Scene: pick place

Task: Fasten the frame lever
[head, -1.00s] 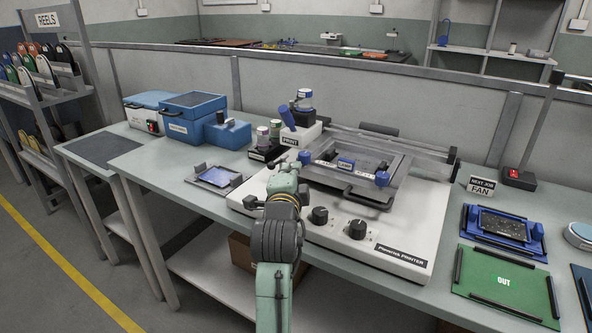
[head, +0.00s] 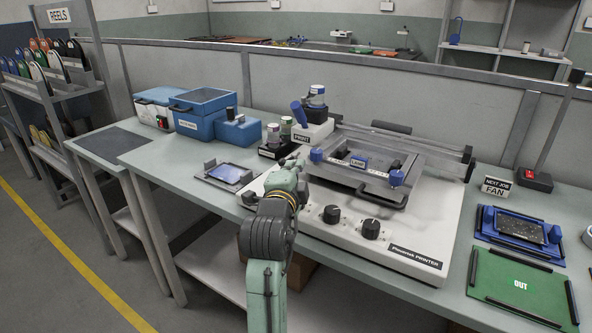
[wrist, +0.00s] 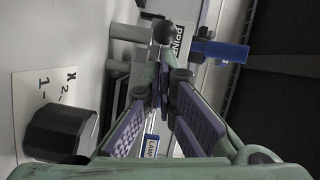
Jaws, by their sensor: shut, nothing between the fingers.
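The printer (head: 350,235) is a white machine on the bench. In the wrist view my gripper (wrist: 164,88) is shut and empty, pointing toward a dark round knob (wrist: 164,32). I cannot tell if it touches anything.
The PRINT block (head: 305,134) with its tilted blue handle (head: 299,112) stands behind my gripper. Black dials (head: 371,229) are on the printer front. A board holder (head: 228,174) lies left, a blue box (head: 200,112) behind it. A green OUT tray (head: 522,284) is right.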

